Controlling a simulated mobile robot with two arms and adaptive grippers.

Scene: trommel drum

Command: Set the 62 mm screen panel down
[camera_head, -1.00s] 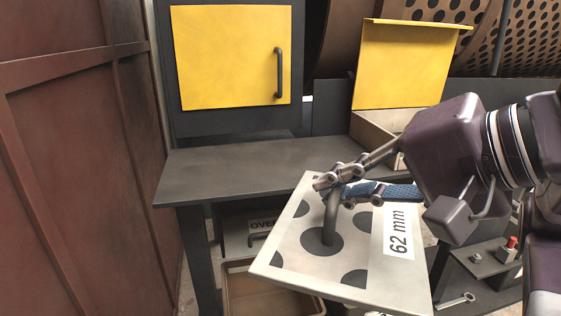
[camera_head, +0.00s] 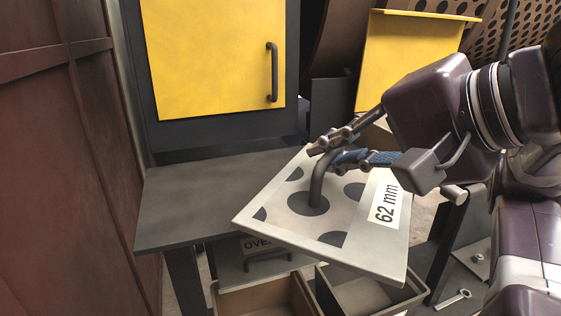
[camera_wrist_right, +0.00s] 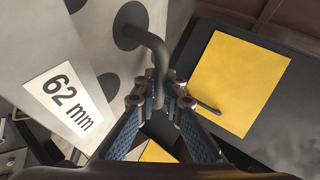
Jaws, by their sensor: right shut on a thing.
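The 62 mm screen panel (camera_head: 335,232) is a pale square plate with dark round spots, a white "62 mm" label and a dark bent handle. My right gripper (camera_head: 318,158) is shut on that handle. The panel hangs tilted at the right end of the dark table (camera_head: 195,205), its left part overlapping the tabletop in the head view; I cannot tell whether they touch. In the right wrist view the fingers (camera_wrist_right: 160,100) close around the handle, with the panel (camera_wrist_right: 60,40) at upper left. My left gripper is not in view.
A yellow door (camera_head: 210,60) with a dark handle stands behind the table. A yellow flap (camera_head: 410,60) is at the back right. Open bins (camera_head: 265,300) sit below. A wrench (camera_head: 453,300) lies at lower right. The table's left part is clear.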

